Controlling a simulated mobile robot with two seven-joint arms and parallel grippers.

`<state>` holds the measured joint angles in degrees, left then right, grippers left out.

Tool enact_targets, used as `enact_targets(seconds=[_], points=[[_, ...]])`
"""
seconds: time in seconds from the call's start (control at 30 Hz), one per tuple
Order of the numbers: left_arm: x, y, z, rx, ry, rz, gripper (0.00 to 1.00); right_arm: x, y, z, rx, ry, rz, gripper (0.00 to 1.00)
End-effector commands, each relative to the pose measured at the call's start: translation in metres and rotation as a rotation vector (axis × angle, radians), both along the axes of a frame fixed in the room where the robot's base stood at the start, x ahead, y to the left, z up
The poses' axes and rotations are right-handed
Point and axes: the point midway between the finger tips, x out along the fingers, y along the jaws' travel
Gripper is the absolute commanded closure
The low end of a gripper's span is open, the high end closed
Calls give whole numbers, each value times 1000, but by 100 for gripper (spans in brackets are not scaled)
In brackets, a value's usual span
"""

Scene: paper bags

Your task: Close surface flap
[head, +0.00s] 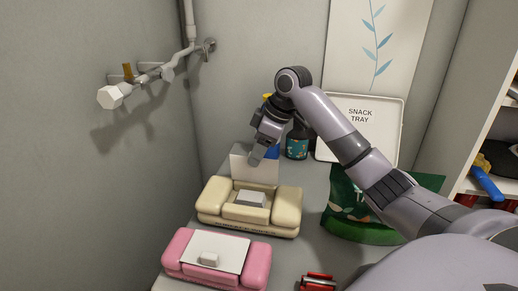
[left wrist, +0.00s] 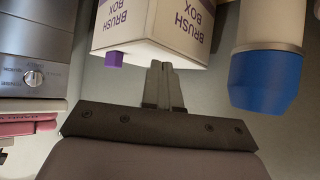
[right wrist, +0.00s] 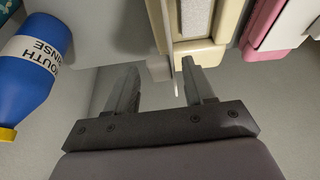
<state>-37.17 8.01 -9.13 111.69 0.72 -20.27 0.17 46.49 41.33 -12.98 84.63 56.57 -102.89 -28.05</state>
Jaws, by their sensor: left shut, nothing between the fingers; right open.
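A cream wipes-like pack (head: 220,200) lies on the counter, with a grey pad (head: 249,199) on top. A pale flap (head: 253,170) stands upright at its far edge. My right gripper (head: 257,155) is by the top of this flap, fingers open. In the right wrist view the right gripper (right wrist: 160,78) has a pale panel, likely the flap (right wrist: 110,35), just beyond its fingertips; contact is unclear. A pink pack (head: 258,268) nearer the front has its white flap (head: 212,248) lying flat. My left gripper (left wrist: 161,68) is shut and empty, just below a white brush box (left wrist: 150,35).
A white snack tray (head: 388,107) leans at the back wall. A green bag (head: 345,207) stands right of the cream pack, under my right arm. A red object (head: 317,281) lies at the front. A blue mouth rinse bottle (right wrist: 30,70) is beside the right gripper. A blue-capped bottle (left wrist: 265,80) is near the left.

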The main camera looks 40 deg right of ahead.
Motion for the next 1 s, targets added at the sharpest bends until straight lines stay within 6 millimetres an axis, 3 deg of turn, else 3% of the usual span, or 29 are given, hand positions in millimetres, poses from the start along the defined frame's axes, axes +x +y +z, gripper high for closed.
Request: enact_targets(seconds=[0.07,0.2,0.23,1.0], points=[[0,0,0,0,0,0,100,0,0,0,0,0,0,50],[0,0,0,0,0,0,100,0,0,0,0,0,0,96],[0,0,0,0,0,0,100,0,0,0,0,0,0,100],[0,0,3,0,1,0,100,-2,2,2,-26,-22,0,100]])
